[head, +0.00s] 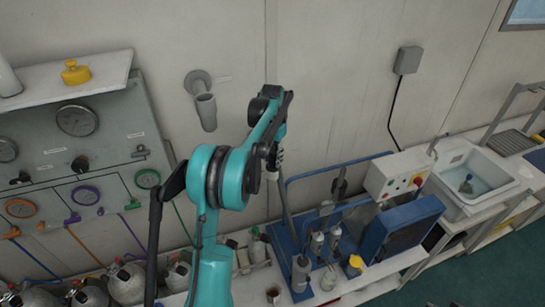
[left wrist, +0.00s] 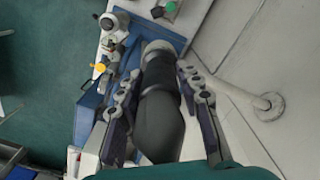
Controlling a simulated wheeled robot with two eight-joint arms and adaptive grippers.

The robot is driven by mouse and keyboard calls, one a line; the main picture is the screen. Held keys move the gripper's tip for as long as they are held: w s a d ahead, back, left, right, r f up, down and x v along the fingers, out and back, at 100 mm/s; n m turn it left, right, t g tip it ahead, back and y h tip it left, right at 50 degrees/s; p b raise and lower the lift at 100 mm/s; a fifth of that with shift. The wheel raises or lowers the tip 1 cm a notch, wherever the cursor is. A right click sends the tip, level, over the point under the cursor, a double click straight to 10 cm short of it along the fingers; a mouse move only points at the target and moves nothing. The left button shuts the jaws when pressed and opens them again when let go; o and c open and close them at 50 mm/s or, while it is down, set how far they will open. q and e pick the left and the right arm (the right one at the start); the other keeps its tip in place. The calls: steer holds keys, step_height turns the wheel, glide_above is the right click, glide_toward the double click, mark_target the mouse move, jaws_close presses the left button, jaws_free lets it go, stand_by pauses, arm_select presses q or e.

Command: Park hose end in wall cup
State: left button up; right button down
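The hose end (left wrist: 160,125), a thick dark cylinder with a paler band and a light-rimmed far end, lies between the two fingers of my left gripper (left wrist: 159,75) in the left wrist view. The fingers appear to press on its sides. In the head view my left gripper (head: 272,160) is in front of the wall, right of and lower than the wall cup. The wall cup (head: 206,110) is a grey tube on a round wall flange, tilted and empty-looking. It also shows in the left wrist view (left wrist: 268,106), right of the fingers and apart from them. My right gripper is out of view.
A gauge panel (head: 120,125) with coloured knobs stands at the left, with gas cylinders (head: 127,283) below. A blue-framed machine (head: 400,225) with a control box (head: 397,174) is at the right, beside a sink (head: 467,185). The wall between cup and gripper is bare.

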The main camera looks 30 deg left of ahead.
arm_select(q)
steer(key=shift+o, duration=1.1)
steer(key=shift+r, duration=0.1)
step_height(320, 180, up, 12)
